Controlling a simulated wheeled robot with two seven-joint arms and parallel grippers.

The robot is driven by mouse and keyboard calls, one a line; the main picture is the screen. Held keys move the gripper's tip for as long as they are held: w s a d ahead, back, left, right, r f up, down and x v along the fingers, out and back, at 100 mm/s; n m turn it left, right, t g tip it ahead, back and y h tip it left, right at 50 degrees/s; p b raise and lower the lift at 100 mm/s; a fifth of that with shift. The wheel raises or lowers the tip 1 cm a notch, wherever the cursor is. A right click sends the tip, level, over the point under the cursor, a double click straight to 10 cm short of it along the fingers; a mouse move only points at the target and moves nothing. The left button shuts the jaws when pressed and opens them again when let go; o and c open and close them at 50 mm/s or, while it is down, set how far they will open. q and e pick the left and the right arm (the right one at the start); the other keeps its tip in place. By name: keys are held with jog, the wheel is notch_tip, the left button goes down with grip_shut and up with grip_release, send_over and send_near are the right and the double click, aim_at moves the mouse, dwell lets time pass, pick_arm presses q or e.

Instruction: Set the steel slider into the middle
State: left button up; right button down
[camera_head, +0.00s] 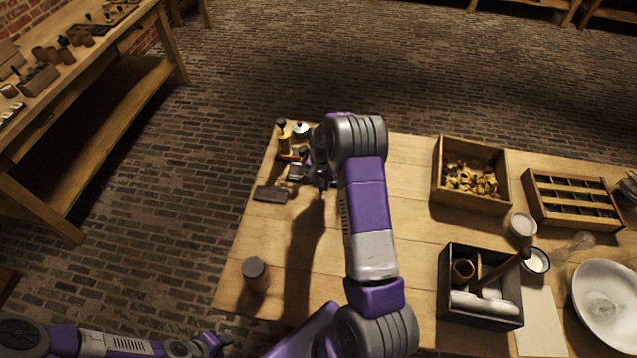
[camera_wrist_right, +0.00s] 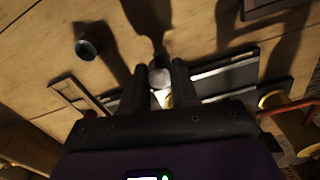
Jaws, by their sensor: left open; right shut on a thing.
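My right gripper (camera_head: 318,178) is at the far left part of the table, over a small dark apparatus (camera_head: 296,172). In the right wrist view its two dark fingers (camera_wrist_right: 159,84) are closed around a small pale round-topped metal piece (camera_wrist_right: 160,74), which looks like the steel slider. Dark bars with pale strips (camera_wrist_right: 225,76) lie just beyond the fingers to the right. Whether the slider touches them I cannot tell. In the head view my right arm partly hides this spot. My left gripper (camera_head: 213,343) is open and empty, low at the left, off the table's front-left edge.
A dark flat block (camera_head: 270,194) lies beside the apparatus, with a yellow-brown post (camera_head: 283,138) behind it. A grey-topped cylinder (camera_head: 255,271) stands nearer the front. Wooden boxes (camera_head: 472,205) and a white bowl (camera_head: 609,300) fill the right side. The left-middle tabletop is mostly clear.

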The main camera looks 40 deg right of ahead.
jog(key=shift+d, duration=0.1)
jog(key=c, duration=0.8)
grip_release()
jog(key=shift+c, duration=0.2)
notch_tip(320, 180, up, 8)
jog(key=shift+f+p, duration=0.2)
jog(key=shift+p, duration=0.1)
